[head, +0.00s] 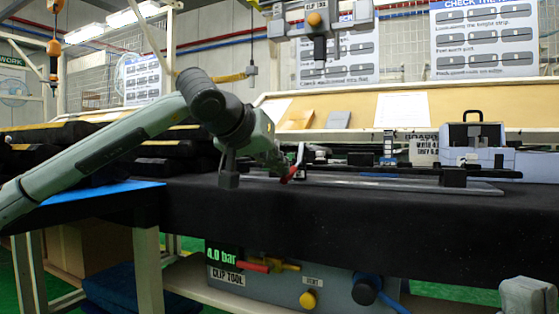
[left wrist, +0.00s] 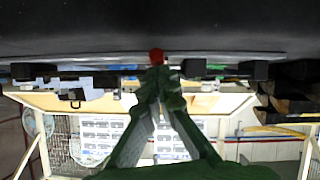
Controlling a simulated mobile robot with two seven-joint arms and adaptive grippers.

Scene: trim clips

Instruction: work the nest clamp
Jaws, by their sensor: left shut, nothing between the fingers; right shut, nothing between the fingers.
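The clamp's red handle (head: 290,174) stands up at the near side of a long, low fixture (head: 400,183) on the black bench. My left gripper (head: 282,167) comes down from the left with its fingertips right at the red handle. In the left wrist view my left gripper (left wrist: 158,72) is shut, its fingers meeting in a point just by the red tip (left wrist: 156,56). Nothing shows between the fingers. I cannot tell whether they touch the handle. The clamp's base is largely hidden by my arm. My right gripper does not show.
Dark blocks (head: 453,177) stand along the fixture. A grey case with a handle (head: 478,140) stands at the back right. Dark trim parts (head: 60,135) lie stacked at the left. The black bench front (head: 400,230) is clear. A clip tool box (head: 260,283) sits below.

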